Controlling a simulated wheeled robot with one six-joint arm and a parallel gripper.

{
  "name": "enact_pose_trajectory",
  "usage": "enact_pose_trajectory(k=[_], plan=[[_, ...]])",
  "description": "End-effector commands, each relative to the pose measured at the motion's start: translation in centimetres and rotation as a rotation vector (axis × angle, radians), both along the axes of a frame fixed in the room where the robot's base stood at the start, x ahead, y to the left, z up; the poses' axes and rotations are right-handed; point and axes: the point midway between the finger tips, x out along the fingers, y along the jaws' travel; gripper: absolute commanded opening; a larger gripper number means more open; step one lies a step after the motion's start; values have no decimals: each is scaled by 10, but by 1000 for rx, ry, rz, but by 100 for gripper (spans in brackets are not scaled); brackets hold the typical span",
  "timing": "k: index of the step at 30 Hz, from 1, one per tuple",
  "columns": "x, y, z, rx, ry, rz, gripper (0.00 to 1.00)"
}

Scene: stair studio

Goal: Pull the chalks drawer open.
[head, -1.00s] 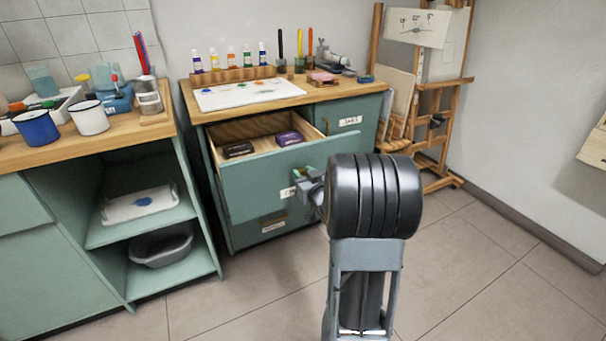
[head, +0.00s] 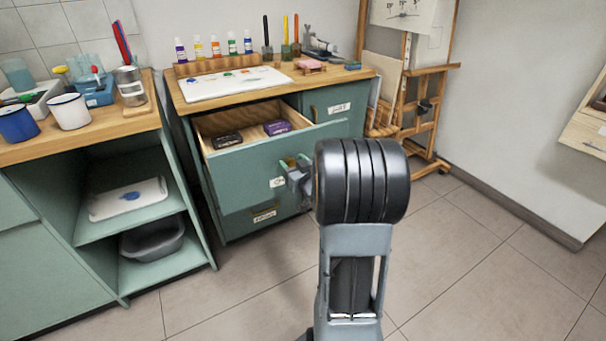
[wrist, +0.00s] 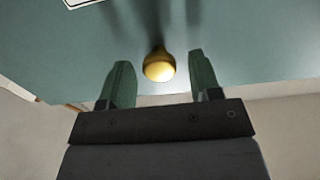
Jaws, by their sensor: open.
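The open drawer (head: 240,172) is a green front with a wooden box, pulled well out of the green cabinet. A dark box (head: 227,140) and a purple box (head: 277,127) lie inside it. Its white label (head: 277,182) is partly hidden by my arm, so I cannot read it in full. In the wrist view, a round brass knob (wrist: 159,66) sits on the green front. My gripper (wrist: 160,82) is open, with one green finger on each side of the knob and a gap on both sides. In the head view my gripper (head: 296,168) is at the drawer front, mostly hidden behind my arm.
Another labelled drawer (head: 264,216) below is shut, and a labelled door or drawer (head: 338,108) at right is shut. Paint bottles and a white palette (head: 232,84) stand on top. A shelf unit (head: 135,215) stands left, an easel (head: 415,100) right. The floor in front is clear.

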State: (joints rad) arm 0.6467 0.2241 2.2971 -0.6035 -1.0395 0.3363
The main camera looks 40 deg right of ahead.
Motion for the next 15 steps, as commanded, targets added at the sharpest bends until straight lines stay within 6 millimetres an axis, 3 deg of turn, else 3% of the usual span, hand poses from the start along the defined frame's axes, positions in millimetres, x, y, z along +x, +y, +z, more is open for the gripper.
enact_pose_trajectory(k=[5, 11, 15], plan=[[-28, 3, 2, 0, 1, -4, 58], [-79, 9, 3, 1, 0, -7, 58], [-87, 11, -7, -3, -9, 5, 58]])
